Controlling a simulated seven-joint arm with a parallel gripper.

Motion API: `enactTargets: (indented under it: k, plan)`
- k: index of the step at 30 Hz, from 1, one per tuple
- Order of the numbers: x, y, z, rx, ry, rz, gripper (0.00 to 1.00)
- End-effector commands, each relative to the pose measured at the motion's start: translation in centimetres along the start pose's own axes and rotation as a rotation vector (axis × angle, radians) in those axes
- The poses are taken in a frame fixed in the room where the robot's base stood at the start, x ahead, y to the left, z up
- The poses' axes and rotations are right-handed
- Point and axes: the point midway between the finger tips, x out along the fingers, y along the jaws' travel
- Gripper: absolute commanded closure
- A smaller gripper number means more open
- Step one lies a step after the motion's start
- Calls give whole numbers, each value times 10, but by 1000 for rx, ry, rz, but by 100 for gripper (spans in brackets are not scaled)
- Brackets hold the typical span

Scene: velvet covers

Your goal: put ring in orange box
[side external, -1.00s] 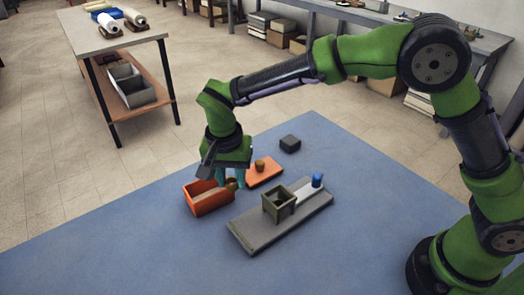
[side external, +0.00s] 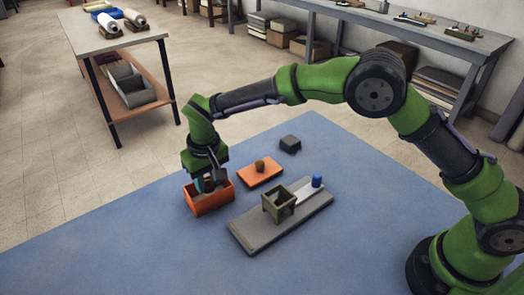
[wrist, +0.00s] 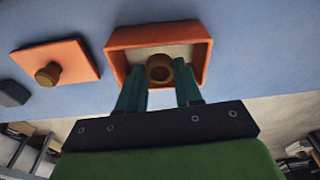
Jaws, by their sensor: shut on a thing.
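The orange box (side external: 209,204) stands open-topped on the blue mat at the left; the wrist view shows its orange rim (wrist: 117,57) and pale floor. My gripper (wrist: 160,74) has its teal fingers shut on the brown ring (wrist: 159,60). The ring is over the box's opening in the wrist view. In the side view my gripper (side external: 207,184) points down at the box, its fingertips at about rim level, and the ring is hard to make out there. I cannot tell how far above the floor the ring is.
An orange plate with a brown peg (side external: 260,166) lies right of the box. A grey board (side external: 257,232) carries an olive open frame (side external: 278,207) and a blue cylinder (side external: 317,180). A dark block (side external: 290,144) sits behind. The blue mat's front left is clear.

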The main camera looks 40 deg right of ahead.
Motion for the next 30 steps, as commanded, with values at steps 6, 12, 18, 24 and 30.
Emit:
enactTargets:
  k: [6, 12, 18, 24, 30]
  plan:
    - [25, 0, 4, 1, -3, 1, 94]
    - [38, 0, 5, 3, 0, -1, 94]
    - [39, 0, 5, 2, -1, 0, 94]
    - [41, 0, 5, 2, -1, 0, 47]
    - [41, 0, 5, 2, -1, 0, 40]
